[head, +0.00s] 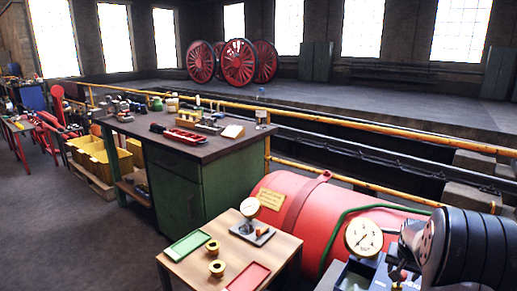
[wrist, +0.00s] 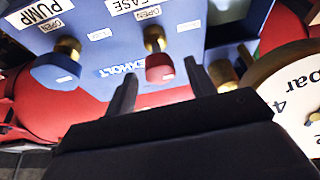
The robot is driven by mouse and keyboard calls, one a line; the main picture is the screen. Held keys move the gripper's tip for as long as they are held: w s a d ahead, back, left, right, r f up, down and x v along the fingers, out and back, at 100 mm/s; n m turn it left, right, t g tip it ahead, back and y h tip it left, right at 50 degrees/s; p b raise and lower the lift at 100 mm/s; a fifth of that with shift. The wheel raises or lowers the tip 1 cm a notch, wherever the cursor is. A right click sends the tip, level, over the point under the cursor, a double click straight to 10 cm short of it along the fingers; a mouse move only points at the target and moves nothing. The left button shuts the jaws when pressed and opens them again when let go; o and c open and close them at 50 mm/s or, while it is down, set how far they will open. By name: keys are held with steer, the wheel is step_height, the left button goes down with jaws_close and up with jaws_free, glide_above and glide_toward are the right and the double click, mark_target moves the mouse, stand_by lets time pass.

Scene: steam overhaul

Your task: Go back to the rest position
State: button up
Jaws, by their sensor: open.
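My gripper (wrist: 160,72) is open in the wrist view, its two dark fingers pointing at the front of a blue pump box (wrist: 185,35). A red valve knob (wrist: 160,68) on a brass stem shows between the fingertips; I see no clear contact with either finger. A blue valve knob (wrist: 58,70) is to the left on the same box. In the head view, the blue box (head: 358,278) is at the lower right, partly hidden by my black arm (head: 460,245). The fingers are hard to make out there.
A white dial gauge (head: 363,237) stands by the box. A red boiler (head: 325,215) lies behind it. A small wooden table (head: 190,278) holds a green tray (head: 187,247), a red tray (head: 248,277) and brass rings. A green workbench (head: 190,190) stands beyond. Open floor is at left.

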steer(key=shift+d+f+n+t+y+b, duration=0.1)
steer(key=shift+n+t+y+b, duration=0.3)
steer(key=shift+n, duration=1.15)
steer(key=shift+d+n+t+y+b, duration=0.1)
steer(key=shift+n+y+b, duration=0.55)
steer(key=shift+n, duration=0.9)
steer(key=v, duration=0.6)
steer(key=shift+r+p, duration=0.25)
steer(key=shift+p, duration=0.15)
steer(key=shift+s, duration=0.1)
